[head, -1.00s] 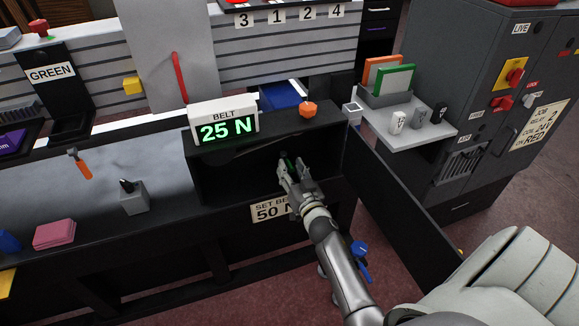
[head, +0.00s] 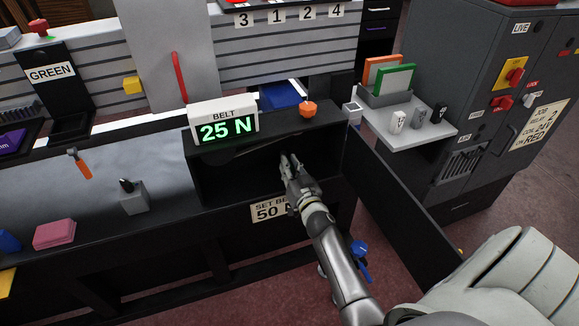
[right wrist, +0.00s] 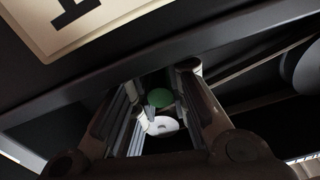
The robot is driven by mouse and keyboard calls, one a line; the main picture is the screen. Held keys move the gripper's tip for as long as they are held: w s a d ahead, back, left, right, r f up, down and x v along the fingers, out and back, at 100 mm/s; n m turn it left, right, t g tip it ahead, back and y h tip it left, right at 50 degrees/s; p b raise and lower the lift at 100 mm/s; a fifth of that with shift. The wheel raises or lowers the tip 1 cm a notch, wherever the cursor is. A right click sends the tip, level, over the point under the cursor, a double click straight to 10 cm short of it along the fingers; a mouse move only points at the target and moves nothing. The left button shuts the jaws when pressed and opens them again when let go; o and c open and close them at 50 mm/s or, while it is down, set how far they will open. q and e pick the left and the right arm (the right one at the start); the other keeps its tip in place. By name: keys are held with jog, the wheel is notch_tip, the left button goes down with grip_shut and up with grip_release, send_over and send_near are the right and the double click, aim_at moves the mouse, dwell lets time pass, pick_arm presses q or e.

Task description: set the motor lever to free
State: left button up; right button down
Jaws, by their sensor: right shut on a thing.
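My right gripper (head: 290,161) reaches into the dark open bay under the belt display, its fingers close together. In the right wrist view the fingers (right wrist: 161,85) stand on either side of a green round piece (right wrist: 159,97), which looks like the knob of the motor lever. The gripper is shut on it. A pale disc (right wrist: 163,125) shows between the fingers, below the green piece. The lever's shaft and its position marks cannot be made out. In the head view the lever is hidden by the gripper and the dark bay. My left gripper is not in view.
The belt display (head: 224,124) reads 25 N above the bay (head: 230,177). A "SET BE… 50" label (head: 268,211) is on the front edge, partly behind my arm. An open dark door panel (head: 400,205) stands right of my arm. An orange knob (head: 308,109) sits on top.

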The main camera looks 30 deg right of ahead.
jog(key=shift+d+r+n+y+p, duration=0.25)
jog(key=shift+n+y+p, duration=0.35)
jog(key=shift+y+p, duration=0.3)
jog(key=shift+s+d+f+n+t+y+p, duration=0.15)
jog(key=shift+n+y+p, duration=0.1)
jog(key=shift+y, duration=0.15)
jog(key=shift+w+d+f+n+t+y+p, duration=0.15)
jog(key=shift+n+y, duration=0.1)
jog(key=shift+y, duration=0.15)
jog(key=shift+s+d+n+y, duration=0.15)
jog(key=shift+n+y, duration=0.35)
jog(key=shift+y, duration=0.3)
jog(key=shift+f, duration=0.1)
